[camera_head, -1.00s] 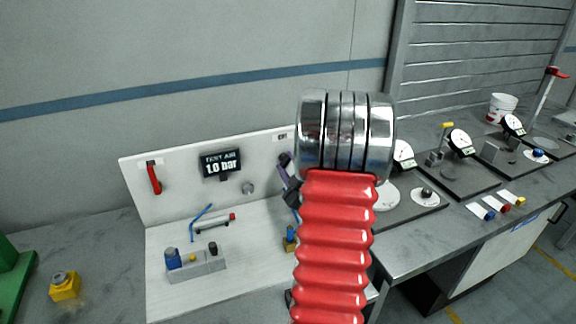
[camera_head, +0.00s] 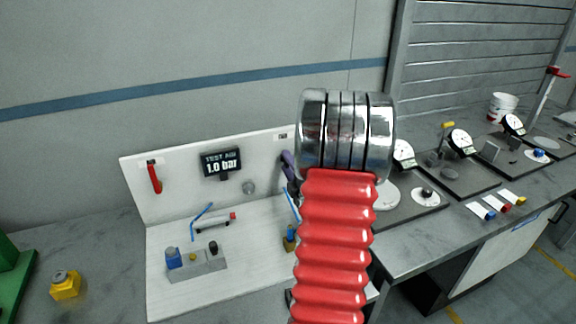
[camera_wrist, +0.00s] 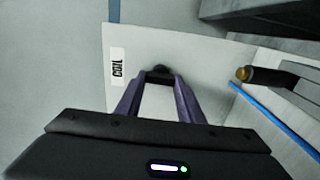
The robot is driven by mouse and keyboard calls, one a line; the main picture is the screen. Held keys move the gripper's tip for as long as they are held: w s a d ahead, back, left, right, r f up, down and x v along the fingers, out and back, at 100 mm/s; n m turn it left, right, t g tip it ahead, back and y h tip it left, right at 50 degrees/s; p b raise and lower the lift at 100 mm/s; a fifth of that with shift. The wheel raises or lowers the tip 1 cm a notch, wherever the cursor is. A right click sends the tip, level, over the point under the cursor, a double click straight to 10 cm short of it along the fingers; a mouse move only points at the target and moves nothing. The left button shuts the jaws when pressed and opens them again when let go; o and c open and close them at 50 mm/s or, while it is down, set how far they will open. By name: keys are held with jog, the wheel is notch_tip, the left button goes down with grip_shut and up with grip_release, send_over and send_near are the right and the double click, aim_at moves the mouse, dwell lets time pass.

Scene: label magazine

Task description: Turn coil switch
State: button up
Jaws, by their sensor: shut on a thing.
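In the wrist view, the coil switch (camera_wrist: 158,69) is a small black knob on the white panel, close to the COIL label (camera_wrist: 118,67). The two purple fingers of my gripper (camera_wrist: 160,78) are shut on the knob, one on each side, and hide part of it. I cannot tell which way the knob points. In the head view, my gripper (camera_head: 288,165) shows only in part at the right end of the upright panel, just below the small label (camera_head: 283,136). My red arm hides the rest, and the switch cannot be made out there.
The white panel (camera_head: 185,185) carries a red lever (camera_head: 154,178), a TEST AIR display reading 1.0 bar (camera_head: 221,163) and a round knob (camera_head: 249,188). A grey block (camera_head: 197,269) and a cylinder with blue tubing (camera_head: 214,222) stand before it. Dial gauges (camera_head: 459,142) are on the right bench.

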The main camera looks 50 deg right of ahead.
jog(key=shift+a+f, duration=0.15)
jog(key=shift+f, duration=0.15)
jog(key=o, duration=1.1)
jog(key=shift+r, duration=0.15)
jog(key=shift+c, duration=0.2)
